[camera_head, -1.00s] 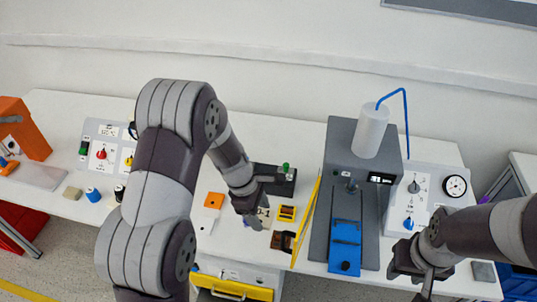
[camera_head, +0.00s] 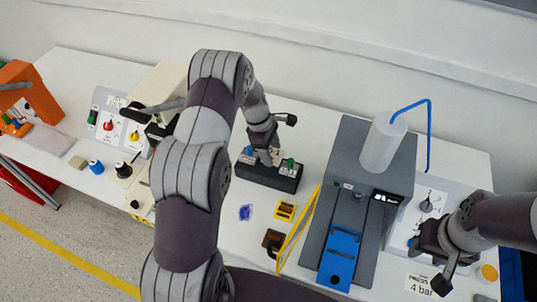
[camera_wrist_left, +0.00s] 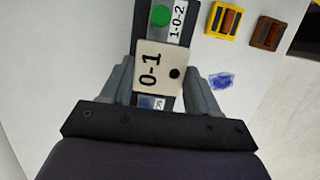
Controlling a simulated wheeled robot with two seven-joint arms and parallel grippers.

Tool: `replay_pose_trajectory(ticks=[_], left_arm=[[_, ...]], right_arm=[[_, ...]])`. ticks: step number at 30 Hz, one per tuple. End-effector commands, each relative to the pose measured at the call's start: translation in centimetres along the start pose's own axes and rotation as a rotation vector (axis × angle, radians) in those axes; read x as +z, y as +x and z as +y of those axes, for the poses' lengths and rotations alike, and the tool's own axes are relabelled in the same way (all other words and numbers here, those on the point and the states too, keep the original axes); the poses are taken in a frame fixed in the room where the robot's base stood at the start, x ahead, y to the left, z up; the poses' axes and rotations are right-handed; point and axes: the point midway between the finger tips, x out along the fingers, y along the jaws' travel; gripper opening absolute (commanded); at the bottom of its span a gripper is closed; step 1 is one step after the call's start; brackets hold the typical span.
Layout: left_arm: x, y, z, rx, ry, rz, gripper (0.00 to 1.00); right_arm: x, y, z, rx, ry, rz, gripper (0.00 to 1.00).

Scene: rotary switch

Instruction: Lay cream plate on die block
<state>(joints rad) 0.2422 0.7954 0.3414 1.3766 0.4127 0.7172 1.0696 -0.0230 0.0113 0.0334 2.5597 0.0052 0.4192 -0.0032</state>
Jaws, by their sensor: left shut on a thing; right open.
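The cream plate (camera_wrist_left: 158,72), marked "0-1" with a black dot, is between the fingers of my left gripper (camera_wrist_left: 160,88) in the left wrist view. It overlaps the middle of the dark die block (camera_wrist_left: 192,38), between a green round spot with a "1-0-2" label and a blue spot. I cannot tell whether the plate touches the block. In the head view my left gripper (camera_head: 265,155) is over the die block (camera_head: 268,178), its fingers hiding most of the plate. My right gripper (camera_head: 432,262) is open and empty at the right, near the pressure label.
A grey press (camera_head: 345,185) with a blue slide (camera_head: 340,255) and a yellow frame (camera_head: 300,228) stands right of the block. A yellow piece (camera_head: 285,211), a brown piece (camera_head: 271,239) and a blue scribble (camera_head: 246,212) lie in front. A control panel (camera_head: 115,120) stands left.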

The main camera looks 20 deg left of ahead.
Motion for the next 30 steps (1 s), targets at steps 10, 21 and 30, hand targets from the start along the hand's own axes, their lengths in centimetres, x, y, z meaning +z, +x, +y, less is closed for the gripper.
replay_pose_trajectory(ticks=[10,21,30], left_arm=[[-2.1,3.7,0.3,-0.002,-0.001,-0.001,0.31],[-2.3,4.6,0.3,0.001,0.0,0.0,0.31],[-2.3,4.5,0.3,0.001,0.0,0.0,0.86]], right_arm=[[-0.2,-1.6,0.0,0.0,0.0,0.0,0.43],[-0.1,-1.1,0.0,0.0,0.0,0.0,0.43],[-0.1,-1.2,0.0,0.0,0.0,0.0,0.43]])
